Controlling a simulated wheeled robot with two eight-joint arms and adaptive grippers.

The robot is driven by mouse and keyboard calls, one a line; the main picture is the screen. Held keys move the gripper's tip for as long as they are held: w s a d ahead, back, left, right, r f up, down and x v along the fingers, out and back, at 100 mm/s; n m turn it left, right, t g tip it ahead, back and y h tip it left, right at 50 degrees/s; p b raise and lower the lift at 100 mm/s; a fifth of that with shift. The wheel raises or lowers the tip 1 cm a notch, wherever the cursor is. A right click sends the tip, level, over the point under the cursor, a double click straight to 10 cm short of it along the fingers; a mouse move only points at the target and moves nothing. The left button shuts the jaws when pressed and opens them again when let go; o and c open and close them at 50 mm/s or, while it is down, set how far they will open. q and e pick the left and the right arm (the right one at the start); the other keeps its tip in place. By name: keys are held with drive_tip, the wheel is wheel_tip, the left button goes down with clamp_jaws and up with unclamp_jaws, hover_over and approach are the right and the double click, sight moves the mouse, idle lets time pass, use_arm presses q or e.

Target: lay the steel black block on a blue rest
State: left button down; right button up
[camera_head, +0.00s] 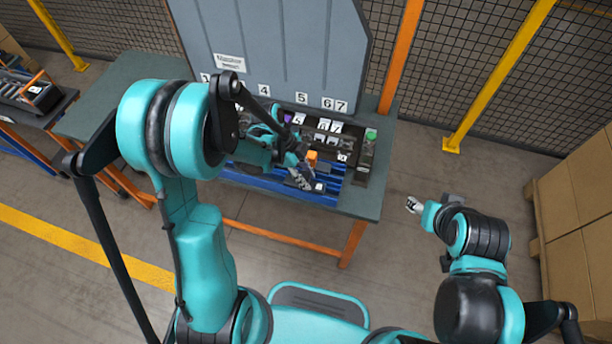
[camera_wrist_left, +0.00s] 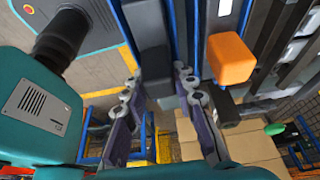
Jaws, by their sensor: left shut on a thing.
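My left gripper (camera_head: 303,178) is over the blue slatted front part of the table. It also shows in the left wrist view (camera_wrist_left: 158,92), with its two fingers on either side of a dark block. It is shut on this black block (camera_wrist_left: 154,62). In the head view the block is mostly hidden by the gripper and I cannot make it out clearly. Blue rests (camera_head: 268,184) run along the front of the table, under and beside the gripper. I cannot tell if the block touches them. My right gripper (camera_head: 412,204) is off to the right, away from the table, its jaws too small to read.
An orange block (camera_head: 312,157) stands close behind the left gripper and shows beside it in the wrist view (camera_wrist_left: 230,58). A grey panel (camera_head: 275,50) with number labels stands at the table's back. A green button (camera_head: 371,134) is at the right. Cardboard boxes (camera_head: 580,210) stand far right.

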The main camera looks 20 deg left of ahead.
use_arm(q)
drive_tip(key=c, duration=1.1)
unclamp_jaws()
drive_tip(key=shift+c, duration=0.2)
drive_tip(key=v, duration=1.2)
drive_tip(key=shift+s+r, duration=0.1)
drive_tip(key=s+r+n+t+y+b, duration=0.1)
drive_tip(key=s+r+n+t+y, duration=0.1)
drive_tip(key=s+n, duration=0.3)
drive_tip(key=s+r+n+t+y, duration=0.2)
drive_tip(key=s+n+t, duration=0.3)
drive_tip(key=n, duration=0.8)
drive_tip(key=shift+s+a+y+b, duration=0.15)
drive_tip(key=shift+a+y+b, duration=0.1)
drive_tip(key=shift+y+b, duration=0.1)
